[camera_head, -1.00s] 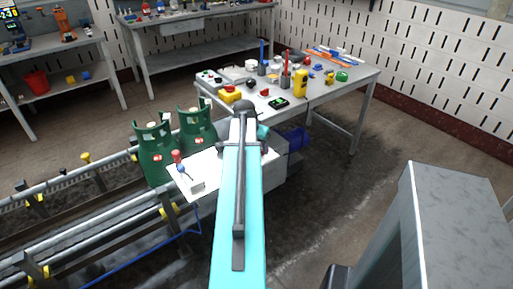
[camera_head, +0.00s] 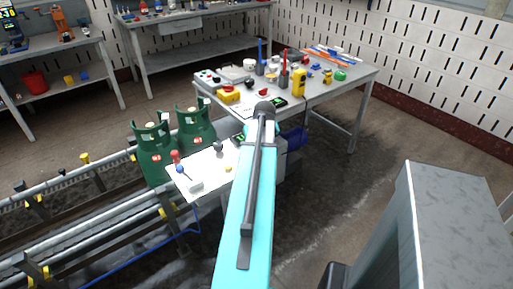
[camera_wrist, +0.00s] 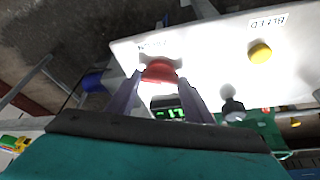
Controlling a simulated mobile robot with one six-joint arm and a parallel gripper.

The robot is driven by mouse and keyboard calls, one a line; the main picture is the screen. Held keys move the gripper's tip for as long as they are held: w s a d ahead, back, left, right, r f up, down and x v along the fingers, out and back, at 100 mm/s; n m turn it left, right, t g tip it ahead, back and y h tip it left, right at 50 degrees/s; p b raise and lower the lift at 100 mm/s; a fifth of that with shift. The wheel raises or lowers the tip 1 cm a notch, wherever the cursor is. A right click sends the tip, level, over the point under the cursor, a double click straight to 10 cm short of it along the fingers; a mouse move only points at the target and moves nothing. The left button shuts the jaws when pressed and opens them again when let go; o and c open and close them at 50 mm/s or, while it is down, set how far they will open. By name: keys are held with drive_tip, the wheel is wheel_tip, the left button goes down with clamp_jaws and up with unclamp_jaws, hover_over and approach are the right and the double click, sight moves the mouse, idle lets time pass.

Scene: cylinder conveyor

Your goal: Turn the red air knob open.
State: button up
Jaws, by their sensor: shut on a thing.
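The red air knob (camera_wrist: 159,71) is on the white panel (camera_wrist: 215,45) in the wrist view, close to the panel's left end. My gripper (camera_wrist: 160,79) has one finger on each side of the knob and is shut on it. The knob's exact angle is hard to read. A small dark display (camera_wrist: 168,110) with green digits is just below the knob, partly behind the fingers. In the head view the white panel (camera_head: 207,164) shows left of my arm; I cannot make out the knob or my gripper there.
A yellow button (camera_wrist: 260,53) and a dark knob (camera_wrist: 232,104) are right of my gripper. Red-topped (camera_head: 175,156) and blue-topped (camera_head: 180,169) levers stand at the panel's left. Two green cylinders (camera_head: 155,155) are behind it, beside the conveyor (camera_head: 95,215). A cluttered workbench (camera_head: 340,90) is beyond.

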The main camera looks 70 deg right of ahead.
drive_tip(key=shift+w+d+r+n+t+y, duration=0.15)
drive_tip(key=shift+n+t+y, duration=0.15)
drive_tip(key=shift+n, duration=0.85)
drive_tip(key=shift+d+f+n+t+y, duration=0.15)
drive_tip(key=shift+n+t, duration=0.25)
drive_tip(key=shift+n, duration=0.75)
drive_tip(key=shift+r, duration=0.1)
drive_tip(key=o, duration=1.1)
drive_tip(key=shift+a, duration=0.1)
drive_tip(key=shift+c, duration=0.2)
drive_tip(key=shift+s+b+v, duration=0.2)
drive_tip(key=shift+b+v, duration=0.1)
drive_tip(key=shift+v, duration=0.6)
drive_tip(key=b+v, duration=0.1)
drive_tip(key=v, duration=1)
drive_tip(key=shift+r, duration=0.4)
